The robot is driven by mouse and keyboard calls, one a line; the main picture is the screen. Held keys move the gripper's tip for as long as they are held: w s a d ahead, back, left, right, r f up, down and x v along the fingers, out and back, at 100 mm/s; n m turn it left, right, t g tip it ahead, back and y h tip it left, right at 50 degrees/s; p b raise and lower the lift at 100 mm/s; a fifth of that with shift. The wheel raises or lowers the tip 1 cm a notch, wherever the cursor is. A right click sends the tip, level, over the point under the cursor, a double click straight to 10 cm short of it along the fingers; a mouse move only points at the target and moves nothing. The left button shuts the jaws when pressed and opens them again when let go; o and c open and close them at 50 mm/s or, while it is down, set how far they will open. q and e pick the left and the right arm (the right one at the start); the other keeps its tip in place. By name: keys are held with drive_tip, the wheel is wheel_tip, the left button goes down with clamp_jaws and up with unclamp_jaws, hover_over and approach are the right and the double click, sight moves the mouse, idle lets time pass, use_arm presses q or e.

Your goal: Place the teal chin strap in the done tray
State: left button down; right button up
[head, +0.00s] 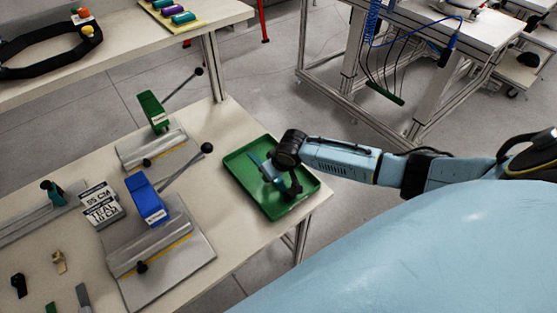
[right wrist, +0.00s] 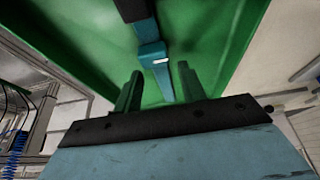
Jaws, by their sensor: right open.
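The teal chin strap (right wrist: 154,55) lies on the floor of the green tray (right wrist: 225,40), with a dark section at its far end. In the head view part of the strap (head: 259,164) shows inside the green tray (head: 247,193), beside my right gripper (head: 288,188), which reaches down into the tray. In the right wrist view the fingers of my right gripper (right wrist: 160,88) are spread apart, and the near end of the strap shows in the gap between them. The strap does not appear gripped. My left gripper is out of view.
A blue-handled press (head: 149,200) and a green-handled press (head: 154,112) stand left of the tray. A label card (head: 100,205) and small loose parts (head: 59,262) lie farther left. The table's right edge is close beside the tray.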

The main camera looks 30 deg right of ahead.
drive_tip(key=p+v, duration=0.2)
drive_tip(key=v, duration=0.9)
drive_tip(key=shift+r, duration=0.25)
drive_tip(key=shift+s+a, duration=0.1)
drive_tip(key=shift+s, duration=0.05)
